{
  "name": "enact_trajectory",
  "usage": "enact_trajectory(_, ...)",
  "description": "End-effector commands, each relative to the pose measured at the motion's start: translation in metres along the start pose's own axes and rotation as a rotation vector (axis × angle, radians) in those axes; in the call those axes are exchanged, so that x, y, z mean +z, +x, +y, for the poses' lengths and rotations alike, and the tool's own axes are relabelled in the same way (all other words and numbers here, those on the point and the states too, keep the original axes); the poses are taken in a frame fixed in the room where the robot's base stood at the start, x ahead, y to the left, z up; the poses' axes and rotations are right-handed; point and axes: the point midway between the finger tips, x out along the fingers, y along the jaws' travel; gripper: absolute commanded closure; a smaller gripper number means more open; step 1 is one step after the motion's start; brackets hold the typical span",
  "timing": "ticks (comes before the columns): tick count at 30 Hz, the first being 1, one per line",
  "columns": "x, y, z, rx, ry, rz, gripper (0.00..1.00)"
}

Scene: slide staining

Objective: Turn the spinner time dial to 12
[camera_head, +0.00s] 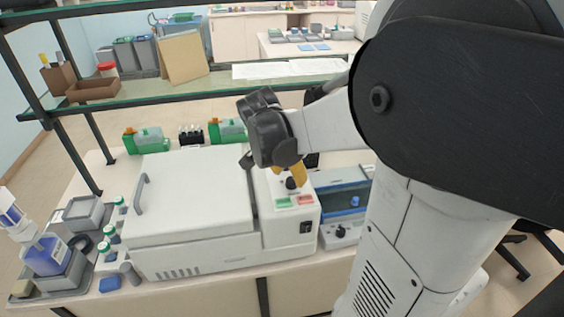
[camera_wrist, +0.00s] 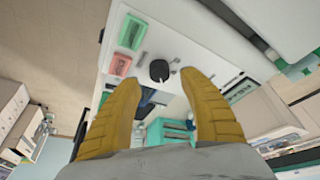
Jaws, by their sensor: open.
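The spinner is a white machine (camera_head: 190,200) with a broad closed lid and a control panel on its right. Its black time dial (camera_head: 291,183) sits on the panel above a green display (camera_head: 283,203) and a red display (camera_head: 305,199). The dial also shows in the wrist view (camera_wrist: 159,70), with small marks around it that are too small to read. My gripper (camera_head: 288,174) is open and empty, just over the panel. In the wrist view its yellow fingers (camera_wrist: 159,78) stand on either side of the dial, without visible contact. The depth between fingertips and dial is unclear.
A blue-grey device (camera_head: 345,205) with its own black knob stands close on the right. Green-and-white boxes (camera_head: 147,140) stand behind the spinner. A glass shelf (camera_head: 215,82) runs behind and above it. Bottles and grey trays (camera_head: 82,213) crowd the left.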

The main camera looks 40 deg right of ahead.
Motion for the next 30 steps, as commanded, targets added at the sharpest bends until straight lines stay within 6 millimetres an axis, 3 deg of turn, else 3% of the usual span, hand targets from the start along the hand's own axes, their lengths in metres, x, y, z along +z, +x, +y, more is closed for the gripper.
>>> enact_trajectory(6,0.001,-0.051,0.000,-0.001,-0.002,0.000,0.50)
enact_trajectory(12,0.001,-0.078,0.000,-0.001,-0.001,0.000,0.50)
enact_trajectory(30,0.007,-0.082,0.000,-0.014,-0.028,-0.003,0.50)
